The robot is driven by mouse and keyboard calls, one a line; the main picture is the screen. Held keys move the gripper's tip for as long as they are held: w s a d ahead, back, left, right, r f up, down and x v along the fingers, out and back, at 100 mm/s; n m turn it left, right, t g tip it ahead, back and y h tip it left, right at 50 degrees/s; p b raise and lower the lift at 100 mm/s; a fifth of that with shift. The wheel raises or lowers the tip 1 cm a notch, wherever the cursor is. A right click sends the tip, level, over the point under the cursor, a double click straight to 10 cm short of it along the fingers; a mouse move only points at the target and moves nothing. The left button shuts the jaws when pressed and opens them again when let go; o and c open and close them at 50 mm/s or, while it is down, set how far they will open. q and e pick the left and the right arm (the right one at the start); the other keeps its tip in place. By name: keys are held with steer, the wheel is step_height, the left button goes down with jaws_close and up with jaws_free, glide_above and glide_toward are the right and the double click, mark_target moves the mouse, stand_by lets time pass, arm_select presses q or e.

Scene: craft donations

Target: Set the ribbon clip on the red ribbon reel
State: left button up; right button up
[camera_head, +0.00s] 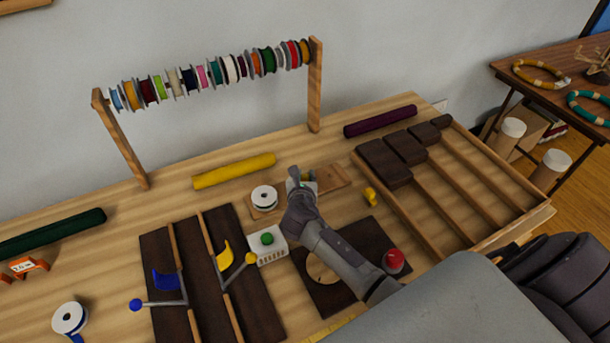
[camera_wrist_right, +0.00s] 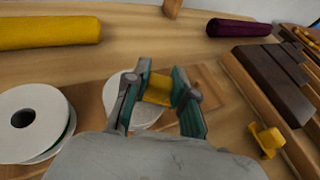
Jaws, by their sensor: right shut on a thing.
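My right gripper (camera_head: 302,176) is shut on a yellow clip (camera_wrist_right: 158,89), which sits between its two fingertips. In the right wrist view the gripper (camera_wrist_right: 160,88) is in front of a white-flanged reel (camera_wrist_right: 148,115) that it partly covers. That reel's ribbon colour is hidden, and I cannot tell whether the clip touches it. Another white reel with green ribbon (camera_wrist_right: 28,122) stands to the left; it also shows in the head view (camera_head: 264,195). I cannot pick out a red ribbon on either reel. My left gripper is not in view.
A second yellow clip (camera_head: 370,196) lies on the table to the right. A wooden compartment tray (camera_head: 470,185) is beyond it. A yellow roll (camera_head: 234,170) lies behind the reels. A white box with a green button (camera_head: 267,243) and a red knob (camera_head: 394,261) are nearer.

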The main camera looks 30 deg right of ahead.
stand_by(0.3)
steer(key=o, duration=0.8)
steer(key=shift+s+a, duration=0.1)
steer(key=v, duration=1.1)
steer(key=shift+s+a+r, duration=0.1)
steer(key=shift+s+a, duration=0.1)
steer(key=shift+s, duration=0.1)
